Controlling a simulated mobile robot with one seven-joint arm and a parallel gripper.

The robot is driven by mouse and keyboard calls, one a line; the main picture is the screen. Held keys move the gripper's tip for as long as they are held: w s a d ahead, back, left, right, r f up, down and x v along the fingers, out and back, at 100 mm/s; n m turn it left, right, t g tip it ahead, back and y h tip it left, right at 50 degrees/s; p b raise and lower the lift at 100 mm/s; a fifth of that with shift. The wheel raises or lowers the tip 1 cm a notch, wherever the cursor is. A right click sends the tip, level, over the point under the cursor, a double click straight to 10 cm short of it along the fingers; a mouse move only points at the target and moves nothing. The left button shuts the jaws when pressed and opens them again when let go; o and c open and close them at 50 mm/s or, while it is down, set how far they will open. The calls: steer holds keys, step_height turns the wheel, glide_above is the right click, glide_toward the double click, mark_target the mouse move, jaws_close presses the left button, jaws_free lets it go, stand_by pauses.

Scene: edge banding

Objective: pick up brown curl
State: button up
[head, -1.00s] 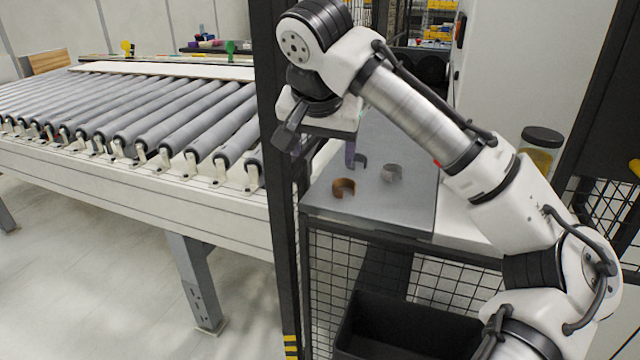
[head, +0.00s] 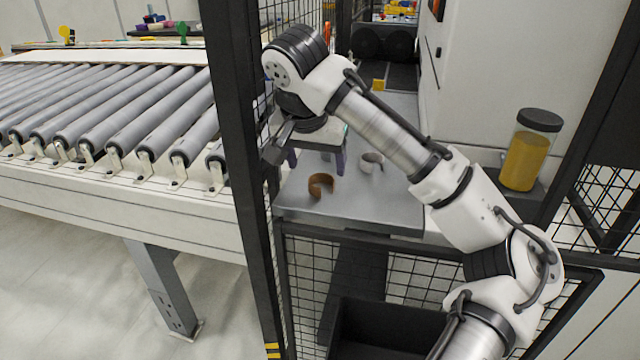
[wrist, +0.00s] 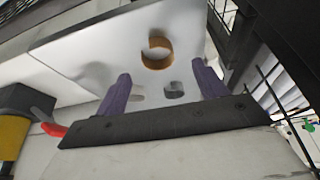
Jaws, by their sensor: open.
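The brown curl (head: 321,186) is an open ring standing on a grey table (head: 400,215), near its front left. In the wrist view the brown curl (wrist: 157,52) lies beyond the fingertips, between their lines. My gripper (head: 315,158) is above the table, behind the brown curl in the head view. Its two purple fingers (wrist: 161,82) are apart with nothing between them. A pale grey curl (head: 371,161) stands to the right of the brown one. A darker grey curl (wrist: 174,90) shows between the fingers in the wrist view, on the table.
A black post (head: 238,150) and mesh fence stand close to the left of the table. A roller conveyor (head: 110,115) lies beyond it. A jar with yellow contents (head: 526,155) stands at the right. A black bin (head: 385,330) is below the table.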

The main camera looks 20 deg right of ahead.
mark_target(323, 187)
steer(key=shift+x, duration=2.7)
steer(key=shift+s+d, duration=0.1)
steer(key=shift+d, duration=0.05)
steer(key=c, duration=1)
steer(key=shift+r, duration=0.1)
steer(key=shift+c, duration=0.2)
